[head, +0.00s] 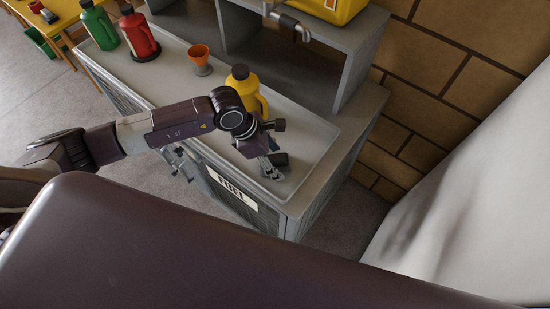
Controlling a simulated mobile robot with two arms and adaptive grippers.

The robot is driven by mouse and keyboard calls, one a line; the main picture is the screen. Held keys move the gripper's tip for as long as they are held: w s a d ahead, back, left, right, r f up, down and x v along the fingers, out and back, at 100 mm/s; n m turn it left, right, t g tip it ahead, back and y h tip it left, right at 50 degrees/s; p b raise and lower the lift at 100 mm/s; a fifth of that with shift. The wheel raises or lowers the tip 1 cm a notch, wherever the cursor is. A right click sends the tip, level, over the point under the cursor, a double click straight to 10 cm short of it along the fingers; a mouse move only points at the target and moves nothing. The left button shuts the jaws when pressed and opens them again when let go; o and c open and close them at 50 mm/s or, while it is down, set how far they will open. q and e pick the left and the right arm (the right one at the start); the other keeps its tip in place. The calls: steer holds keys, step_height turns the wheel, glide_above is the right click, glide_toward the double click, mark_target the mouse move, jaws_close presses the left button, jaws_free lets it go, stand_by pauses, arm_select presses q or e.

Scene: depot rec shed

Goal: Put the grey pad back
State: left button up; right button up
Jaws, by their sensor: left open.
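My left gripper (273,170) reaches over the near right part of the light grey tray top (305,128) of the fuel cabinet. It points down and is open, with nothing seen between its fingers. A yellow jug (241,88) with a dark cap stands upright just behind my wrist, partly hidden by the arm. No grey pad can be made out for certain. A dark round base (146,58) shows under the red jug (136,30). An orange funnel (199,53) has a grey lower part (203,71). My right gripper is not in view.
A green jug (98,24) stands at the tray's far left. A grey shelf unit (347,72) rises behind the tray, with a yellow container (340,9) on top. A brick wall is at right. The tray's right end is clear, bounded by a raised rim.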

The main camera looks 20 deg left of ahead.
arm_select(q)
steer(key=shift+r, duration=0.15)
steer(key=b+v, duration=0.2)
steer(key=v, duration=1)
steer(key=shift+b, duration=0.3)
steer(key=shift+d, duration=0.1)
